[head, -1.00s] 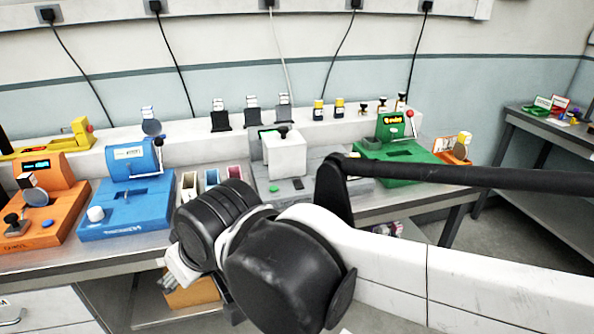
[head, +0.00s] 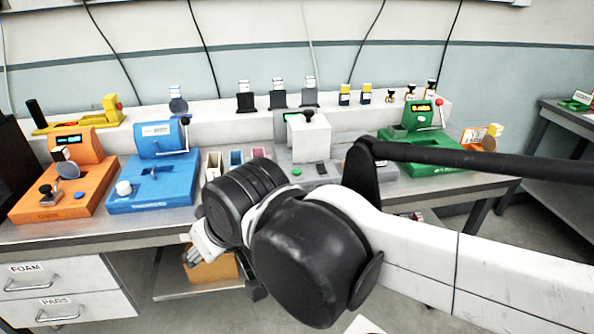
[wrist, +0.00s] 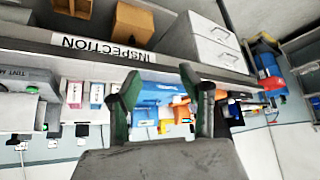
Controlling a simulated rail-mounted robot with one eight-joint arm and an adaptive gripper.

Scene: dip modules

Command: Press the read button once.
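No button is legibly marked "read" in these views. The grey module (head: 283,160) stands mid-bench in the head view, with a white block (head: 308,140) on it and a round green button (head: 296,172) at its front. In the wrist view, this grey module (wrist: 30,78) appears upside down at the left, with part of its "TINT" lettering showing. The orange module (head: 40,200) at the left has a blue button (head: 80,195). My gripper (wrist: 158,82) is open and empty, its two fingers apart. In the head view my arm mostly hides it, in front of the bench edge.
A blue module (head: 140,205) and small coloured cuvettes (head: 235,158) stand left of the grey module. A green module (head: 420,160) stands to its right. Black stands (head: 278,100) line the rear ledge. Drawers (head: 60,285) and a cardboard box (head: 212,268) are below the bench.

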